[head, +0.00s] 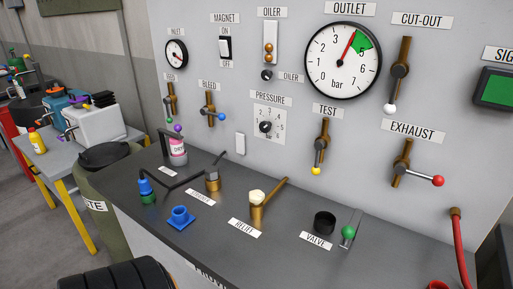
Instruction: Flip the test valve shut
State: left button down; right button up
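The test valve (320,143) is on the grey wall panel, right under the TEST label (327,111). It is a brass vertical pipe piece with a dark round body. Its lever points down along the pipe and ends in a yellow knob (316,171). Nothing covers it. Neither of my grippers shows in the head view.
The cut-out valve (399,75), exhaust valve (403,168) and bleed valve (208,112) are nearby. The dark bench (285,240) below holds a black cup (324,222) and brass fittings. The wall around the test valve is clear.

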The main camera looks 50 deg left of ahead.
aim_at(320, 144)
jog(key=k+j+u, duration=0.1)
jog(key=u, duration=1)
